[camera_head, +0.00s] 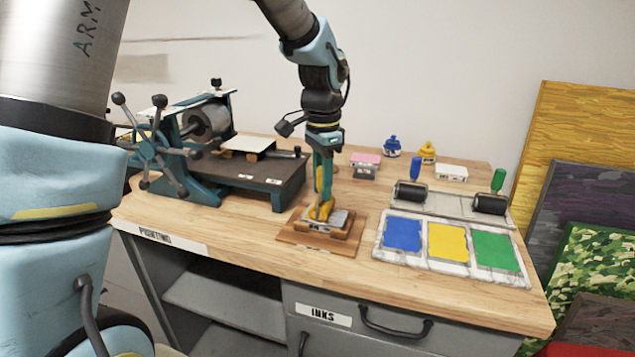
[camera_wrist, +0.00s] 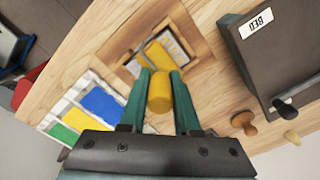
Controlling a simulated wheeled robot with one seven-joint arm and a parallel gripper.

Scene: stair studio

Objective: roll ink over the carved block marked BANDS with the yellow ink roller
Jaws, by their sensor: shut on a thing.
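My gripper (camera_head: 323,188) is shut on the yellow ink roller (camera_head: 322,211) and points downward. In the wrist view the roller's yellow handle (camera_wrist: 160,94) sits between the teal fingers of my gripper (camera_wrist: 161,84). The roller's yellow drum (camera_wrist: 155,54) is just beyond it, over a pale carved block (camera_wrist: 174,46). The block (camera_head: 343,217) lies in a wooden holder (camera_head: 300,237) near the table's front edge. The drum looks on or just above the block; I cannot tell if they touch. No marking on the block is readable.
An ink slab (camera_head: 378,254) with blue, yellow and green patches lies to the right. Behind it a rack (camera_head: 448,209) bears blue-handled (camera_head: 410,190) and green-handled (camera_head: 490,202) rollers. A printing press (camera_head: 240,172) stands left. Small blocks and ink bottles stand behind.

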